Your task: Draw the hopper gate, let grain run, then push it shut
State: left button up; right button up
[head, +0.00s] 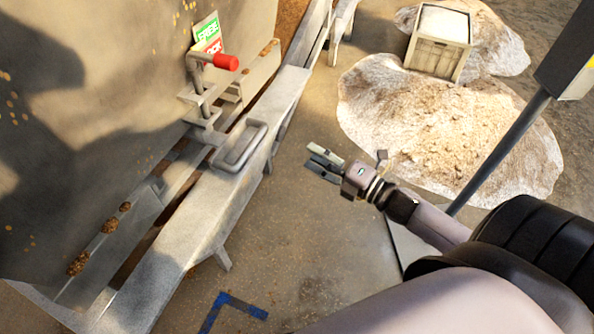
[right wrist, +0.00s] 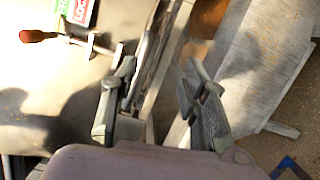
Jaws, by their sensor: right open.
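The grey hopper (head: 110,75) fills the left of the head view, with a metal trough (head: 190,225) along its foot. A grey loop handle (head: 257,133), seemingly the gate's pull, lies flat over the trough. Above it is a lever or latch with a red grip (head: 226,62); the red grip also shows at upper left in the right wrist view (right wrist: 36,36). My right gripper (head: 322,162) is open and empty, to the right of the loop handle and apart from it. In the right wrist view its two fingers (right wrist: 158,65) stand wide apart. My left gripper is out of view.
A green and red sign (head: 207,32) is on the hopper wall. Clumps of grain (head: 109,225) lie on the hopper's lower ledge. A wooden crate (head: 436,56) and pale heaps (head: 430,120) are at the upper right. Bare floor lies between trough and heaps, with a blue corner mark (head: 237,303).

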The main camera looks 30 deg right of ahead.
aim_at(259, 123)
jog(key=shift+n, duration=0.4)
jog(key=x, duration=0.5)
jog(key=r+p+x, duration=0.1)
jog(key=x, duration=0.5)
jog(key=r+x, duration=0.1)
jog(key=x, duration=0.5)
jog(key=shift+a, duration=0.5)
grip_shut()
jog(key=shift+s+d+f, duration=0.1)
jog(key=shift+s, duration=0.15)
